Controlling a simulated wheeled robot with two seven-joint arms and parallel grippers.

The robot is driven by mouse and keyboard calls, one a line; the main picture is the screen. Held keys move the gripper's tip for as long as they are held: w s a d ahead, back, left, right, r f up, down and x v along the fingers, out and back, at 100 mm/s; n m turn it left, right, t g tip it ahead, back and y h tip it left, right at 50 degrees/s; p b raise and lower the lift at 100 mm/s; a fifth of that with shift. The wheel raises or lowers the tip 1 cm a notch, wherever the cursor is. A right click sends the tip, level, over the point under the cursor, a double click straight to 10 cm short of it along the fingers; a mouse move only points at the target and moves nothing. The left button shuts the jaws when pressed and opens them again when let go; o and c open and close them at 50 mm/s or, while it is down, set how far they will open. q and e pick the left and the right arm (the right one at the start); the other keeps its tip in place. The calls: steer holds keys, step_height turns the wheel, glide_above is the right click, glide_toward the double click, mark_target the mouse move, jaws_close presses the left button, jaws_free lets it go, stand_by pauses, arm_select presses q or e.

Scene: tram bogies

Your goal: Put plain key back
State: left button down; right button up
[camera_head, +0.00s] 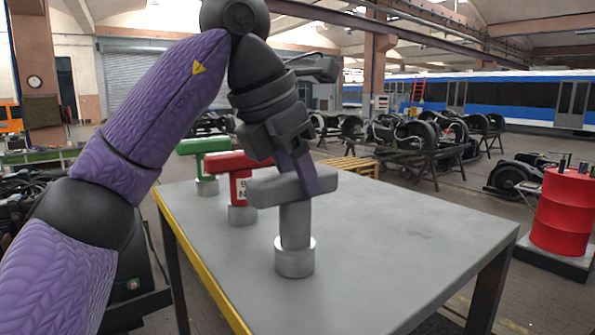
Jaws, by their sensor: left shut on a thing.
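The plain key (295,222) is a grey T-shaped key with a thick crossbar and an upright shaft. It stands upright at the front of the table. Its lower end meets a light grey round holder (295,262); I cannot tell how deep it sits. My left gripper (303,178) comes down from above and is shut on the key's crossbar, with a purple finger in front of it. A red T-shaped key (238,162) with a white label stands behind to the left, partly covered by the grey key and gripper. My right gripper is out of view.
A green T-shaped key (203,147) stands in its own holder at the back left. The grey table (420,235) is clear to the right, with a yellow left edge. A red barrel (565,212) stands beyond the table at the right.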

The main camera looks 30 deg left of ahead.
arm_select(q)
steer(key=shift+d+f, duration=0.1)
steer(key=shift+d, duration=0.05)
steer(key=shift+c, duration=1.4)
jaws_free()
steer(key=shift+w, duration=0.1)
steer(key=shift+r, duration=0.4)
steer(key=v, duration=1)
steer(key=shift+f, duration=0.1)
steer(key=shift+v, duration=0.85)
